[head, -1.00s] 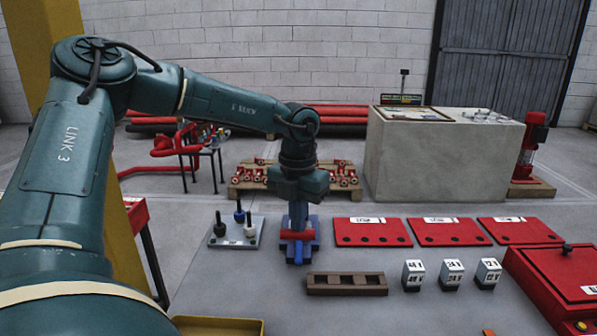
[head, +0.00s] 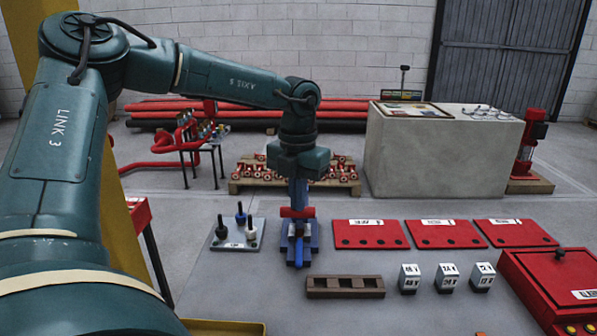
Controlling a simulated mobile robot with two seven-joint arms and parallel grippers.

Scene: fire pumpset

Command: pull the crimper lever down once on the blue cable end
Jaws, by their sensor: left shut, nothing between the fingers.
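The crimper (head: 298,250) is a blue tool on the grey table, with a red lever (head: 297,212) across its upper part. My left gripper (head: 298,203) points straight down over the crimper, shut and empty, with its fingertips at or just behind the red lever. I cannot tell whether they touch it. A light plate (head: 238,245) left of the crimper holds upright pieces: a dark blue one (head: 240,214), a black one and a pale one. I cannot tell whether a blue cable end is in the crimper's jaws. My right gripper is out of view.
A brown slotted block (head: 345,287) lies in front of the crimper. Three red plates (head: 370,234) lie to its right, with small numbered blocks (head: 410,277) before them. A red box (head: 550,285) is at the right and a yellow tray (head: 222,328) at the front edge.

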